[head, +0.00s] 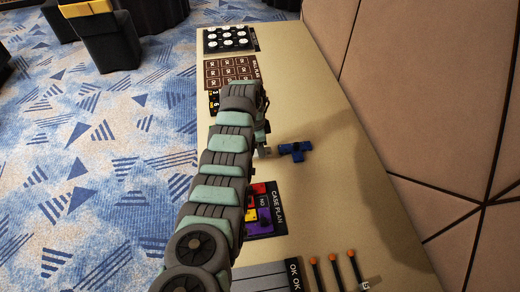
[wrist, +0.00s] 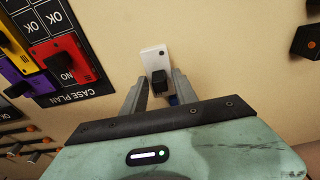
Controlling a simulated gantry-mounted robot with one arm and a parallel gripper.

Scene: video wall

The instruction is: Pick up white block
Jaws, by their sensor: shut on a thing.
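The white block (wrist: 153,57) shows in the wrist view as a pale upright piece with a dark dot near one corner. A black piece (wrist: 160,79) covers its lower part. My gripper (wrist: 161,86) has its two grey fingers on either side of these pieces and is shut on the white block. How high the block is above the table is hard to tell.
A blue piece (head: 296,150) lies just right of my gripper on the beige table (head: 330,200). The CASE PLAN board (head: 262,227) with red, yellow and purple pieces is nearer. Orange-tipped rods (head: 333,260) lie at the front. A padded wall (head: 420,110) bounds the right.

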